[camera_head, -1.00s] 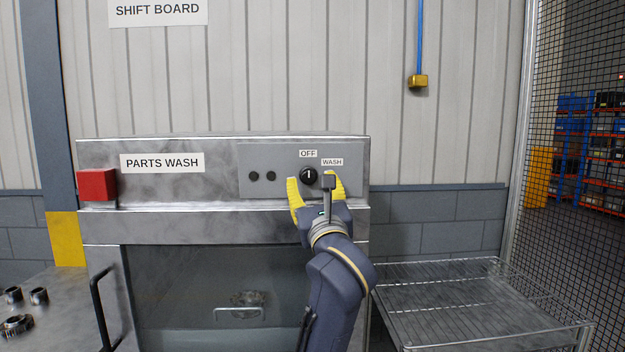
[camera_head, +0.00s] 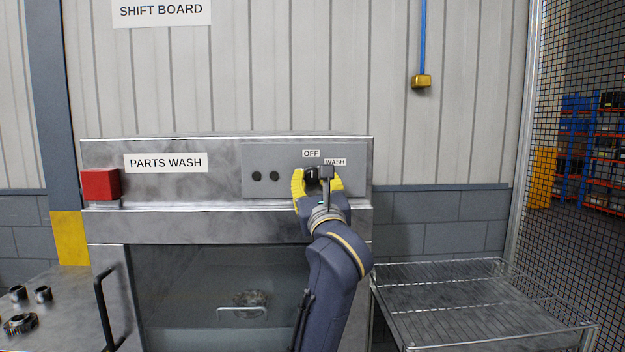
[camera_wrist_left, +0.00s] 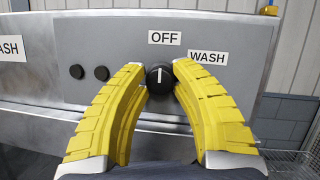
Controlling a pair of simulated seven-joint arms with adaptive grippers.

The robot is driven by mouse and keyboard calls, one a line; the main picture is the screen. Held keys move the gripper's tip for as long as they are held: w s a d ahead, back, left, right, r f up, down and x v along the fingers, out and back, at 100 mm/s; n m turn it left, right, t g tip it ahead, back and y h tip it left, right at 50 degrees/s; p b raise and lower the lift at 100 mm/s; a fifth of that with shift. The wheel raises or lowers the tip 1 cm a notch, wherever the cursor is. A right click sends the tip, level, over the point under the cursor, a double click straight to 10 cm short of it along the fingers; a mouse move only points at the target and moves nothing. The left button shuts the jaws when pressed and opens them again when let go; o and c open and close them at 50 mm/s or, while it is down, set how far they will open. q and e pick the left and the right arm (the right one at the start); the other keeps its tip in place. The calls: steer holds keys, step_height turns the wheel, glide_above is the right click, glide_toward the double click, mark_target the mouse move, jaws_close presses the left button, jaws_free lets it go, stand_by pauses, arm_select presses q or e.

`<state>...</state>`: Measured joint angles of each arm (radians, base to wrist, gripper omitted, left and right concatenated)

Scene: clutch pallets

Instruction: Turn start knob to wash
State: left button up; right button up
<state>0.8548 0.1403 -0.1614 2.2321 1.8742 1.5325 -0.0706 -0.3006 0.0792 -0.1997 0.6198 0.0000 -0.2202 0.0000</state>
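The start knob (camera_head: 311,173) is a round black dial with a white mark on the parts washer's grey panel. In the left wrist view the knob (camera_wrist_left: 160,78) has its mark pointing nearly straight up, towards the OFF label (camera_wrist_left: 164,38). The WASH label (camera_wrist_left: 207,57) is up and to the right of it. My left gripper (camera_head: 317,177) has its yellow fingers closed in on the knob, one on each side. In the left wrist view both fingertips (camera_wrist_left: 161,70) appear to touch its sides. My right gripper is not in view.
Two small black buttons (camera_wrist_left: 89,72) sit left of the knob. A red box (camera_head: 100,184) is on the washer's left end. A wire rack (camera_head: 470,300) stands at right. Metal parts (camera_head: 22,323) lie on a surface at lower left.

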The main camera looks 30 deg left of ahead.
arm_select(q)
jaws_close()
steer(key=m+t+h, duration=0.1)
steer(key=m, duration=0.2)
steer(key=m+t+h, duration=0.1)
steer(key=m, duration=0.2)
steer(key=m+t+h, duration=0.1)
steer(key=m+h, duration=0.1)
steer(key=m, duration=0.1)
steer(key=shift+s+a+r+m, duration=0.1)
steer(key=shift+s+a+m, duration=0.05)
steer(key=shift+m, duration=0.25)
steer(key=m+h, duration=0.2)
steer(key=m, duration=0.1)
steer(key=m+h, duration=0.1)
steer(key=m, duration=0.3)
steer(key=shift+m+t+h, duration=0.3)
steer(key=shift+t+h, duration=0.1)
steer(key=o, duration=0.7)
jaws_free()
